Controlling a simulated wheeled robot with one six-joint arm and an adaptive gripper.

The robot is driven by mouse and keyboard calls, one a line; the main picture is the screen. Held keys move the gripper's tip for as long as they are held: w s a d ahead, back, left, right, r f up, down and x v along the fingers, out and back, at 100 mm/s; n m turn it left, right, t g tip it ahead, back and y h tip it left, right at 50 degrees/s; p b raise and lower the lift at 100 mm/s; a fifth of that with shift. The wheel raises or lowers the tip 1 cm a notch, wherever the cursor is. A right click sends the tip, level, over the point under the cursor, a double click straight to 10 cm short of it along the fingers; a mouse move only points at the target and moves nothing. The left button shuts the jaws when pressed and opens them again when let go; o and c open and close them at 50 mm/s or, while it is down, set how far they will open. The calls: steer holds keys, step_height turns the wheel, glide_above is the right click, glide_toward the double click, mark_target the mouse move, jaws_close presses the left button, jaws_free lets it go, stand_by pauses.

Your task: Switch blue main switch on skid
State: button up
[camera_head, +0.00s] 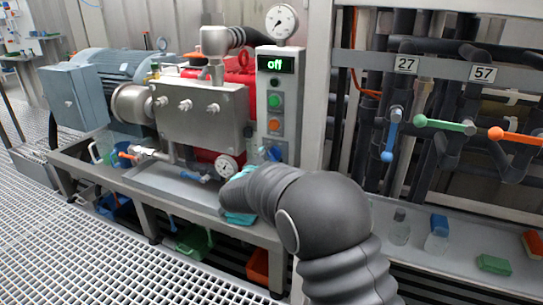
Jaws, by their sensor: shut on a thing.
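The blue main switch (275,153) is at the bottom of the grey control box (290,128) on the skid. The box's display (276,64) reads "off" in green. My gripper (264,153) is small and partly hidden behind my dark arm, which reaches in from the lower right. Its tips are at the blue switch and appear shut on it. The exact contact and the switch's angle are hard to make out.
A green button (275,101) and an orange button (275,126) sit above the switch. A pressure gauge (281,21) stands above the box. A steel post (315,90) and pipes with blue, green and orange valve handles (445,125) are to the right. Grating floor (110,240) lies left.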

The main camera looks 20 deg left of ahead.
steer(key=o, duration=1.2)
steer(key=shift+c, duration=0.2)
steer(key=shift+s, duration=0.1)
steer(key=s+a, duration=0.1)
steer(key=s, duration=1)
steer(key=shift+s, duration=0.4)
steer(key=shift+f, duration=0.1)
